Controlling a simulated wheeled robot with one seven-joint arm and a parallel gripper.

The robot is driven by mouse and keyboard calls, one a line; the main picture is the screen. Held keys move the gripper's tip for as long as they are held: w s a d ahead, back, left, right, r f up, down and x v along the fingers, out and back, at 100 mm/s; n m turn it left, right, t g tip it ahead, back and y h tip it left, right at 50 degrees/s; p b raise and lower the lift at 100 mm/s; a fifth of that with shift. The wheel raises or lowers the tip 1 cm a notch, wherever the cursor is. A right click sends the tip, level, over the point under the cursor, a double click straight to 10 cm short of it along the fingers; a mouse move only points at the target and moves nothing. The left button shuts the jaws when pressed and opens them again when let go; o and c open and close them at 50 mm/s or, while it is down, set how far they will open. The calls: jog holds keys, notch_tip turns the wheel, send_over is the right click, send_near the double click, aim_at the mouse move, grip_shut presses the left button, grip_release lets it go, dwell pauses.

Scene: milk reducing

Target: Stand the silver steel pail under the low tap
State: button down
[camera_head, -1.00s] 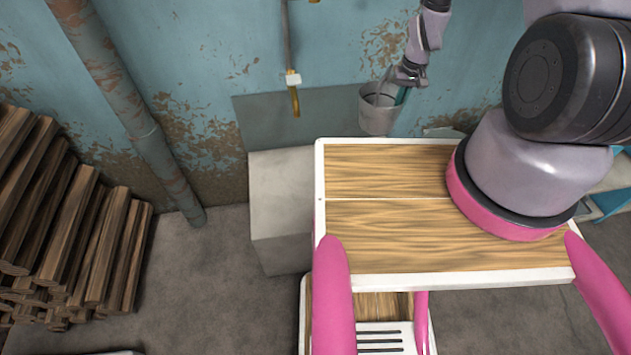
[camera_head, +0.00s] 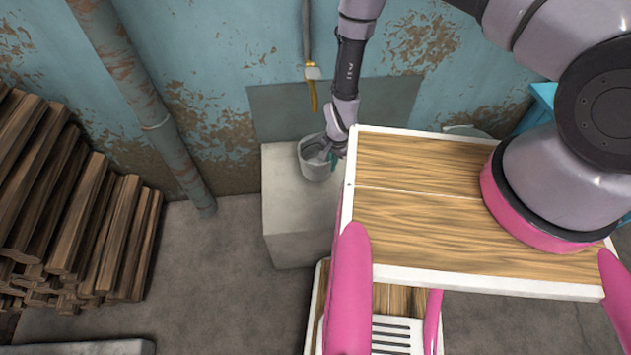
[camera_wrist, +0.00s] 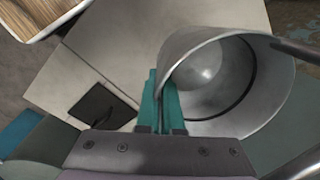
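The silver steel pail (camera_head: 313,168) is upright over the pale block's top, just below and in front of the low tap (camera_head: 312,92) in the head view. I cannot tell whether its base touches the block. The yellow tap hangs on the wall, its lower end just above the pail's far rim. My gripper (camera_head: 334,160) is at the pail's right side. In the wrist view my teal fingers (camera_wrist: 161,105) are shut on the rim of the pail (camera_wrist: 225,85), whose inside looks empty.
The pale block (camera_head: 292,215) stands against the wall beneath the tap. My own wood-topped base fills the right front. A rusty pipe (camera_head: 140,100) and stacked wood (camera_head: 75,210) are at left. Floor between the wood and block is clear.

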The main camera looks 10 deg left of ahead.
jog(key=shift+s+a+f, duration=0.1)
jog(key=shift+s+f, duration=0.05)
jog(key=shift+f, duration=2.45)
jog(key=shift+s+a+f, duration=0.1)
jog(key=shift+f, duration=2.5)
jog(key=c, duration=1.1)
grip_release()
jog(key=shift+f, duration=0.15)
jog(key=r, duration=0.8)
jog(key=d+r, duration=0.1)
jog(key=r, duration=0.3)
jog(key=shift+s+r, duration=0.15)
jog(key=shift+s, duration=0.15)
